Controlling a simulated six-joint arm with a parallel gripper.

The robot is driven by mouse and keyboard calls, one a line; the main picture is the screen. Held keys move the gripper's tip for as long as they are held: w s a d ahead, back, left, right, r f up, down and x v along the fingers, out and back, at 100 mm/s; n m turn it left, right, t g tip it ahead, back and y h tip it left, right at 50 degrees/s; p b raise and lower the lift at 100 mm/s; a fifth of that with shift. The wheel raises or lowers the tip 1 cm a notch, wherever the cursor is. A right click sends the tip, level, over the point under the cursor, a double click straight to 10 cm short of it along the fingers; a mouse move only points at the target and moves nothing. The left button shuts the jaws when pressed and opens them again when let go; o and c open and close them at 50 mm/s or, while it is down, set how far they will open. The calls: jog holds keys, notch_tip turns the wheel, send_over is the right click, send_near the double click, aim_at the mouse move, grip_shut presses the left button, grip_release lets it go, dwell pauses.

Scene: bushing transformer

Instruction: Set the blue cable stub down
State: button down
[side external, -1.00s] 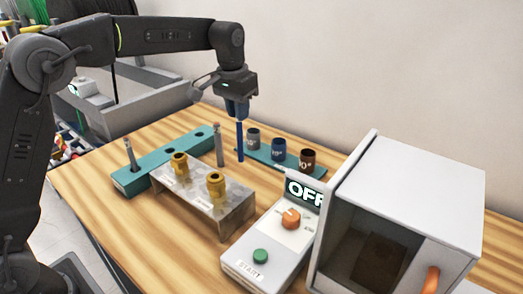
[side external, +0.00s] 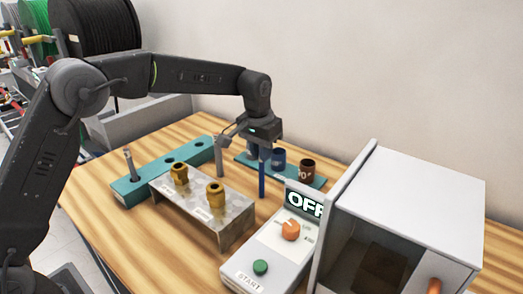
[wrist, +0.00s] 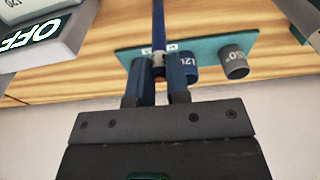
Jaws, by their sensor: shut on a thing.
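The blue cable stub (side external: 262,181) is a thin, upright blue rod below my gripper (side external: 262,153) in the side view. My gripper is shut on the stub near its upper end. In the wrist view the stub (wrist: 158,24) runs away from between the two fingers (wrist: 160,82), and a brownish end shows between them. The stub stands in front of the teal strip with cups; whether its lower end touches the table I cannot tell.
The teal strip (side external: 318,182) holds a blue cup (side external: 279,157) and a brown cup (side external: 307,169). A metal stand (side external: 228,224) with two brass fittings is at left, near a teal holed block (side external: 131,191) and grey rod (side external: 219,158). An OFF control box (side external: 262,247) and white oven (side external: 425,190) are right.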

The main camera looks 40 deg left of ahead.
jog(key=c, duration=1.5)
grip_release()
jog(key=shift+f, duration=0.15)
jog(key=shift+c, duration=0.2)
jog(key=o, duration=0.4)
jog(key=shift+o, duration=0.2)
notch_tip(320, 180, up, 12)
jog(key=s, duration=0.1)
jog(key=s+a+r+t, duration=0.15)
jog(key=s+r, duration=0.25)
jog(key=s, duration=0.4)
jog(key=s+a+f+t, duration=0.1)
jog(key=s+f, duration=0.3)
jog(key=s, duration=0.8)
jog(key=s+a+f+t, duration=0.1)
jog(key=s+a+f, duration=0.2)
jog(key=s, duration=0.9)
notch_tip(320, 180, down, 2)
jog(key=shift+t, duration=0.35)
